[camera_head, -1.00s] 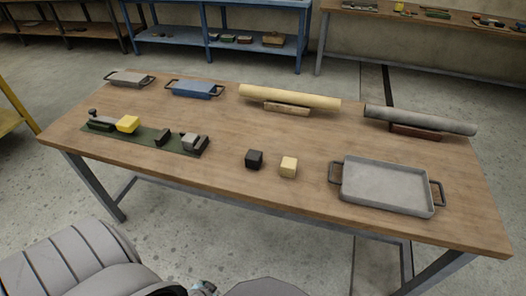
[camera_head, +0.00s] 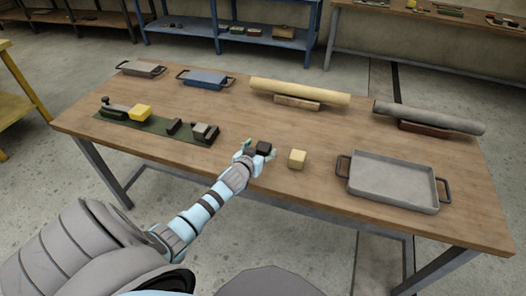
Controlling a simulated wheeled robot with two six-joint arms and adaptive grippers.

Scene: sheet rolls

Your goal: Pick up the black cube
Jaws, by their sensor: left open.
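The black cube (camera_head: 264,148) stands on the wooden table near its front middle, just left of a pale yellow cube (camera_head: 297,158). My left gripper (camera_head: 256,148) is open at the left side of the black cube, its arm reaching in from the lower left. The gripper covers the cube's lower left part. The fingers are small in view, and I cannot tell whether they touch the cube. My right gripper is not in view.
A grey tray (camera_head: 392,181) with black handles lies at the right. A green mat (camera_head: 149,131) with blocks lies at the left. Two rolls, one cream (camera_head: 299,91) and one grey (camera_head: 428,116), rest on supports at the back. Table space in front of the rolls is clear.

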